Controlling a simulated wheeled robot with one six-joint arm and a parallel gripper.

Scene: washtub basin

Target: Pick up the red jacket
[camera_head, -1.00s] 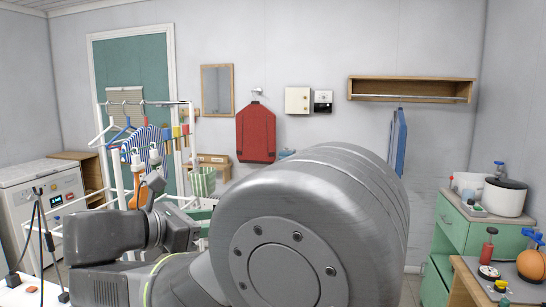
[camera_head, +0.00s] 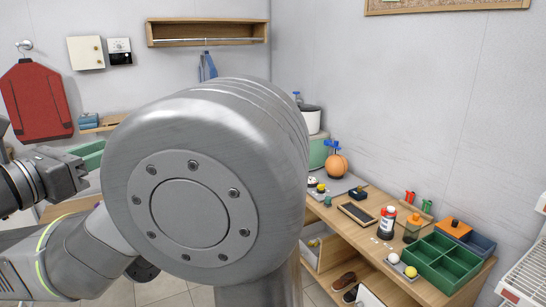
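The red jacket (camera_head: 37,100) hangs from a wall hook at the far left, near the picture's edge. It hangs upright and flat against the wall. My gripper (camera_head: 72,175) shows in part at the left, lower than the jacket in the picture and apart from it. Its fingers cannot be made out, so I cannot tell whether it is open or shut. My large grey arm joint fills the middle of the view and hides what lies behind it.
A wooden bench (camera_head: 345,230) on the right holds a green divided tray (camera_head: 447,262), bottles and small items. Shoes lie on its lower shelf. A wooden wall shelf (camera_head: 207,31) with a rail hangs at the back. A white rack (camera_head: 525,280) stands at the right edge.

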